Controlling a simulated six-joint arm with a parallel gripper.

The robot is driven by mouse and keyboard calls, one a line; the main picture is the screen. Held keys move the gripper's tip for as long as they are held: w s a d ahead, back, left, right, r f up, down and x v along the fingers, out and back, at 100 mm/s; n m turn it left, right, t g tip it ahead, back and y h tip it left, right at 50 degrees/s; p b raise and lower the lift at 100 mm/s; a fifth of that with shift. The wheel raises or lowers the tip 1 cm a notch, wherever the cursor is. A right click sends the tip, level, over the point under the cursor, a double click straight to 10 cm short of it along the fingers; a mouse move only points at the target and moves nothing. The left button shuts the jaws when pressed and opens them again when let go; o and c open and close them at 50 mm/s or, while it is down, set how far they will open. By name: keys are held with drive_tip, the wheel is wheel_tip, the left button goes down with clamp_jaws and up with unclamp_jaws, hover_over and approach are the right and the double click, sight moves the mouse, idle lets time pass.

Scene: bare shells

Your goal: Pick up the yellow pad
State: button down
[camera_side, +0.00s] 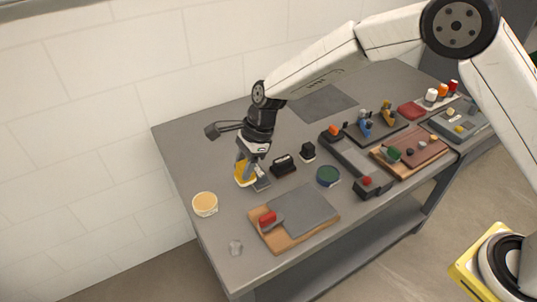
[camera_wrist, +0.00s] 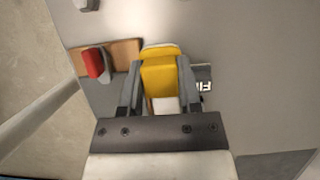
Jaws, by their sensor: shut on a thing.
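The yellow pad (camera_wrist: 160,78) sits between the two fingers of my gripper (camera_wrist: 158,85) in the wrist view. The fingers press on its left and right sides. A white part shows at the pad's near end. In the side view the pad (camera_side: 241,178) shows low at the fingertips of my gripper (camera_side: 247,168), near the left part of the grey table. I cannot tell whether it touches the table or hangs just above it.
A round tan-topped cup (camera_side: 205,204) stands left of my gripper on the grey table (camera_side: 190,150). A wooden board with a grey sheet (camera_side: 302,209) and a red item (camera_side: 267,218) lies in front. Black blocks (camera_side: 283,165) and a green-topped round container (camera_side: 328,176) stand right.

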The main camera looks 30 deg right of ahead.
drive_tip(key=s+d+r, duration=0.3)
drive_tip(key=s+r, duration=0.1)
drive_tip(key=s, duration=0.4)
drive_tip(key=shift+s+d, duration=0.15)
drive_tip(key=shift+d, duration=0.1)
idle(0.4)
drive_tip(key=c, duration=1.2)
unclamp_jaws()
clamp_jaws()
drive_tip(key=shift+d, duration=0.1)
drive_tip(key=d+f+n+g+h, duration=0.2)
drive_tip(key=d+n+g+h, duration=0.2)
drive_tip(key=d+n, duration=1.4)
drive_tip(key=s+d, duration=0.1)
drive_tip(key=d, duration=0.3)
